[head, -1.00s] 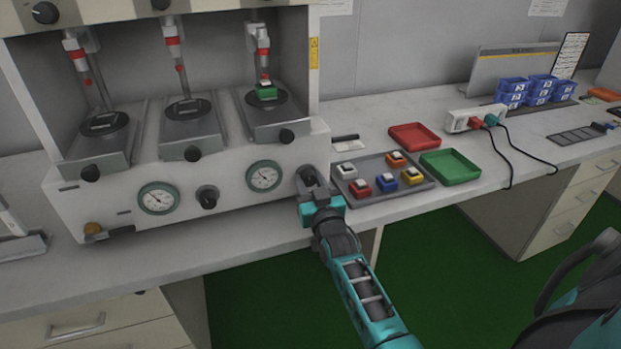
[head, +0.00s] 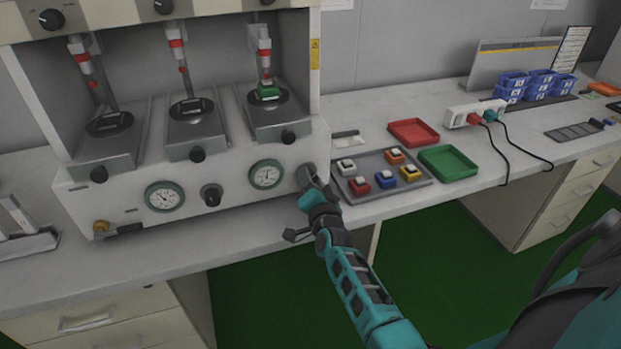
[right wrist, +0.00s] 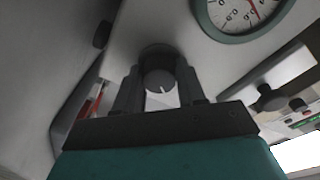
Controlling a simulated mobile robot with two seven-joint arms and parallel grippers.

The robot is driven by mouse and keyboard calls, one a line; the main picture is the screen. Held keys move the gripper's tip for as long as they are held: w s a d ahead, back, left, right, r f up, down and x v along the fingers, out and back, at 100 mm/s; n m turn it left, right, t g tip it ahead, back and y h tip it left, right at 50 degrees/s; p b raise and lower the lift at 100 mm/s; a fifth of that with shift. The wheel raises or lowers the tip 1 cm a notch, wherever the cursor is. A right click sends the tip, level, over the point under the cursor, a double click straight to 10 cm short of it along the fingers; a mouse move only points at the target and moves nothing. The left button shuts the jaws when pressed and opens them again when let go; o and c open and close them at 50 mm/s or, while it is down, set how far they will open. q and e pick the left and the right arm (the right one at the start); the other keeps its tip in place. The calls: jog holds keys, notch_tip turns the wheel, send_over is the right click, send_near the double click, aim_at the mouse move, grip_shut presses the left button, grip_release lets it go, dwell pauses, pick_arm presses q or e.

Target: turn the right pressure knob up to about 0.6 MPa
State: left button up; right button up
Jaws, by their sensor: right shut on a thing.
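The right pressure knob is at the right end of the machine's white front panel. In the right wrist view the round dark knob (right wrist: 160,79), with a white mark on its face, sits between the two fingers. My right gripper (head: 310,180) is shut on it; it also shows in the right wrist view (right wrist: 158,88). The right pressure gauge (head: 265,174) is just left of the knob, its needle pointing roughly upward. In the right wrist view the gauge (right wrist: 243,14) is cut by the top edge, its red needle visible; I cannot read the exact value. My left gripper is out of view.
A second gauge (head: 165,196) and a middle knob (head: 211,195) are left along the panel. A grey tray (head: 350,160) with several coloured blocks stands close right of my gripper. Red (head: 414,131) and green (head: 449,162) trays lie beyond it.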

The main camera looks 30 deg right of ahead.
jog(key=shift+m, duration=0.5)
dwell(0.3)
jog(key=o, duration=1.1)
jog(key=shift+c, duration=0.2)
